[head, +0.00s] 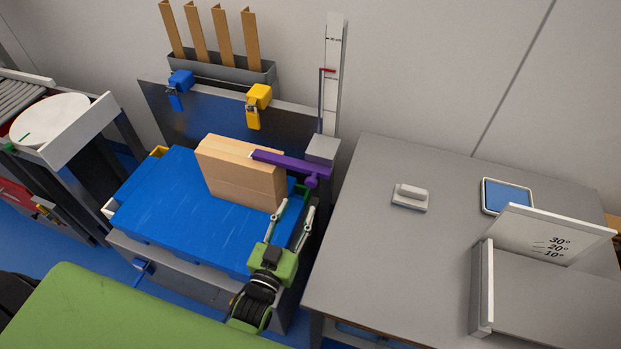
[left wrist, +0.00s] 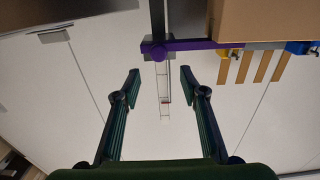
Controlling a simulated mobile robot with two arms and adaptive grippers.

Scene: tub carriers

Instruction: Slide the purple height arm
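The purple height arm (head: 290,163) sticks out sideways from the upright scale post (head: 332,75), with a round purple knob at its post end. Its free end overlaps the top right of a tan box (head: 239,178); I cannot tell if they touch. The box stands upright on a blue tub (head: 170,205). My left gripper (head: 296,206) is open and empty, just below the knob in the head view. In the left wrist view the purple arm (left wrist: 200,45) and its knob lie beyond the open fingertips (left wrist: 160,74), apart from them. My right gripper is not in view.
A grey table (head: 380,255) to the right holds a small white block (head: 410,197), a blue-screened tablet (head: 507,196) and an angle board (head: 540,240). Blue (head: 180,88) and yellow (head: 258,105) clamps hang on the dark back panel. A scale with a white dish (head: 50,118) stands left.

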